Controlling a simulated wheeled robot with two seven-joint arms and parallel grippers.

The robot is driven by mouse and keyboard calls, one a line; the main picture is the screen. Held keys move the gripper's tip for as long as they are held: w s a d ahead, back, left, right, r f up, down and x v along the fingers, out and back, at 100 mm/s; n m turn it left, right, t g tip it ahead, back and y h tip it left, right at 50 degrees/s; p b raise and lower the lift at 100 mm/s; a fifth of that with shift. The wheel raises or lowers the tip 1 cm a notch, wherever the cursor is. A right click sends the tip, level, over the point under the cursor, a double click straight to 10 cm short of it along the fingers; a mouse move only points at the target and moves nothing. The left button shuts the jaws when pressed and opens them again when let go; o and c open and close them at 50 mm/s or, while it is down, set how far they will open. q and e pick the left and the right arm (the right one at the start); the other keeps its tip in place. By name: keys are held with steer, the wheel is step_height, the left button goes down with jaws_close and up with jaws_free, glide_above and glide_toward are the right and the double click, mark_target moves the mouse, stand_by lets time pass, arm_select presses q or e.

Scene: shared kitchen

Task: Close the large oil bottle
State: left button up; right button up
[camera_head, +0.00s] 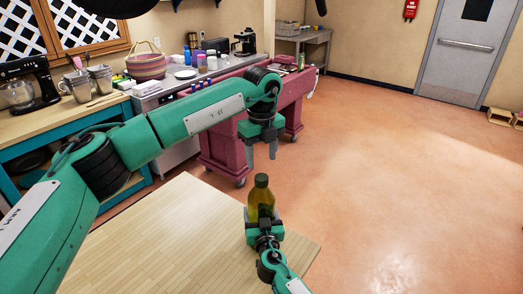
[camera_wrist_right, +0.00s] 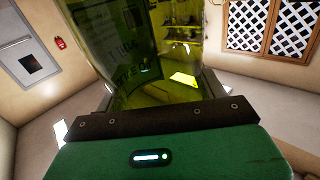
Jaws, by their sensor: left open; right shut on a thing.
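The oil bottle (camera_head: 261,199) is yellow-green and see-through, with a dark green cap or top at its upper end (camera_head: 261,181). It is upright above the right part of the wooden table. My right gripper (camera_head: 262,221) is shut on the bottle's lower part. In the right wrist view the bottle's body (camera_wrist_right: 150,60) fills the upper middle, and its top is out of frame. My left gripper (camera_head: 262,153) is open and empty, fingers pointing down, above the bottle and apart from it. Whether the cap is fully seated is too small to tell.
The light wooden table (camera_head: 150,240) is bare in front of me. A dark red cart (camera_head: 222,150) stands behind it. The floor on the right (camera_head: 400,170) is clear.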

mark_target(261, 177)
arm_select(q)
step_height(261, 177, down, 7)
steer(key=shift+r, duration=0.1)
steer(key=shift+c, duration=0.2)
steer(key=c, duration=0.9)
steer(key=m, duration=0.6)
steer(key=shift+m, duration=0.3)
steer(key=shift+c, duration=0.3)
steer(key=m, duration=1.2)
steer(key=shift+a, duration=0.1)
steer(key=m, duration=0.6)
steer(key=o, duration=1.2)
steer(key=shift+c, duration=0.2)
